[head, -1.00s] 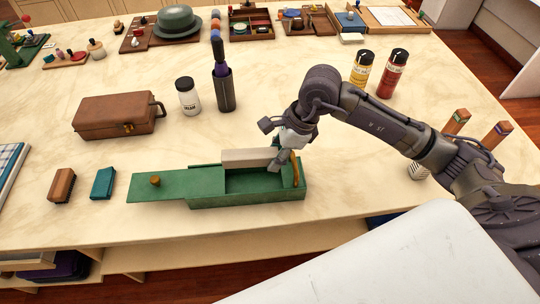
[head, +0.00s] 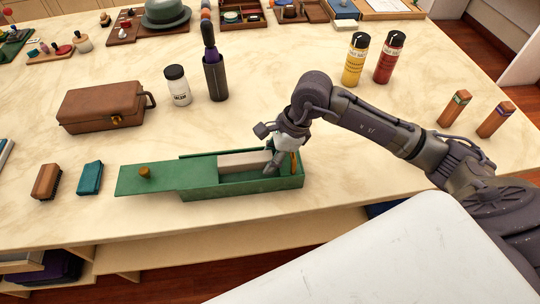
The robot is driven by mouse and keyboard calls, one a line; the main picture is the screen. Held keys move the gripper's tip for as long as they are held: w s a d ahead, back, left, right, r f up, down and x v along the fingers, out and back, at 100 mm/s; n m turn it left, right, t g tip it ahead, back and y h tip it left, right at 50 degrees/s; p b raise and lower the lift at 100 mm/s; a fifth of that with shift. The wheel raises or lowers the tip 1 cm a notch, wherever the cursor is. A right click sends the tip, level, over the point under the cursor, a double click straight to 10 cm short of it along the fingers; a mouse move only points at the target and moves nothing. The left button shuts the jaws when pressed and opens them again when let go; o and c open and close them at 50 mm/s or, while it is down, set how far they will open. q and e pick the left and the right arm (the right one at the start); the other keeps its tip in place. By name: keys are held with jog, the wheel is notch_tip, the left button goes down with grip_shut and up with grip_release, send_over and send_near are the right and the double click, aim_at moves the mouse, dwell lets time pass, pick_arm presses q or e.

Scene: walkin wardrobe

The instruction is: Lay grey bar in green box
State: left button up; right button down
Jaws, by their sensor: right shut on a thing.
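The grey bar (head: 243,161) is a pale block lying lengthwise within the outline of the green box (head: 245,188). The box's far rim shows behind the bar, and its near wall stands in front. I cannot tell whether the bar touches the floor of the box. The green lid (head: 155,180), with a brown knob (head: 145,172), extends to the left of the box opening. My right gripper (head: 272,165) is shut on the right end of the bar, inside the right part of the box. My left gripper is not in view.
A brown brush (head: 45,182) and a teal block (head: 89,178) lie left of the lid. A brown case (head: 102,106), a white jar (head: 178,86) and a dark holder (head: 216,78) stand behind. Yellow (head: 355,60) and red (head: 389,58) bottles stand at back right.

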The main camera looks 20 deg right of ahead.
jog(key=shift+f, duration=0.3)
jog(key=c, duration=0.7)
grip_release()
jog(key=shift+r, duration=0.15)
jog(key=shift+r+p, duration=1.85)
jog(key=shift+r, duration=1.6)
jog(key=shift+f, duration=0.1)
